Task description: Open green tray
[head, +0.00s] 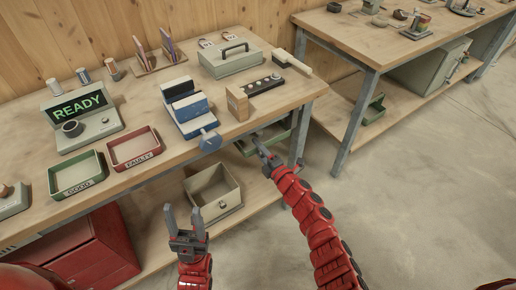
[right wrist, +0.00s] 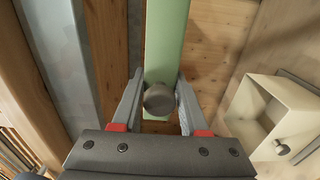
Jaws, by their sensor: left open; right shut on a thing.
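The green tray (head: 268,138) hangs under the table top, near the right front leg. My right gripper (head: 260,143) is at its front and partly covers it. In the right wrist view the green tray's long front (right wrist: 166,45) runs up from a round grey knob (right wrist: 159,99). My right gripper's fingers (right wrist: 159,103) are shut on this knob, one on each side. How far the tray is out is hard to tell. My left gripper (head: 184,213) is open and empty in front of the table, left of the beige open box.
The beige box (head: 229,201) stands on the lower shelf, and also shows in the right wrist view (right wrist: 245,122). A green-lined GOOD tray (head: 77,187), a red-lined FAULTY tray (head: 133,163) and a READY display (head: 78,106) are on the table. The floor at right is clear.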

